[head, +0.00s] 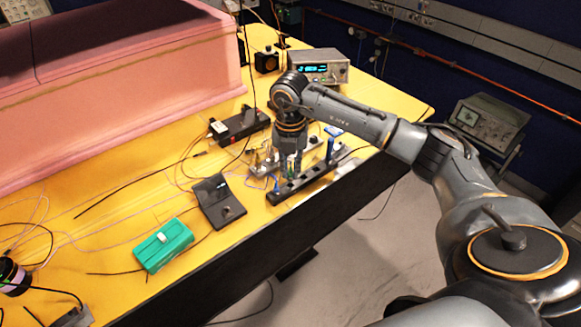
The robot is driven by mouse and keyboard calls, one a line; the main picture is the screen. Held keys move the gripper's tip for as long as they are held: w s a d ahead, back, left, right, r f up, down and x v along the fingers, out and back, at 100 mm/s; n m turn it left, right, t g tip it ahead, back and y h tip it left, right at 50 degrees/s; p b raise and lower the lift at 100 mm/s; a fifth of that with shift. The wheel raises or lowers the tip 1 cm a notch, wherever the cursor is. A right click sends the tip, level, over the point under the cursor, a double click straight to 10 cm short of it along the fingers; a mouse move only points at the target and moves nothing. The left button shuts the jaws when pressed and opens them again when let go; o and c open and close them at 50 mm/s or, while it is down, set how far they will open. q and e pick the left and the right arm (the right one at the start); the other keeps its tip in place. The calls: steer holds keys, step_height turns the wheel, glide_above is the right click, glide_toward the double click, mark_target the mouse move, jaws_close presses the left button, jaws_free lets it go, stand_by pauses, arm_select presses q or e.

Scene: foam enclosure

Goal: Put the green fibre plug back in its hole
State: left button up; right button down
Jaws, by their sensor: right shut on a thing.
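My right gripper (291,168) points down over the fibre bench near the table's right edge. It is shut on a small green thing, which looks like the green fibre plug (297,163); the fingers hide most of it. A long black strip (312,183) with a row of holes lies just below the gripper. Blue plugs stand at the strip, one near its left end (277,185) and one near its right end (330,150). I cannot tell whether the green plug touches the strip or which hole it is over. My left gripper is not in view.
A metal plate (265,165) with small parts is behind the strip. A black box (240,126), a dark tilted device (217,200) and a green box (163,246) lie leftward, with loose cables. A pink foam wall (120,105) bounds the back. An instrument (319,68) stands behind my arm.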

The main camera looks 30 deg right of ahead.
steer(key=shift+f+b, duration=0.9)
steer(key=shift+f, duration=0.35)
steer(key=c, duration=1.3)
jaws_free()
step_height(320, 180, up, 12)
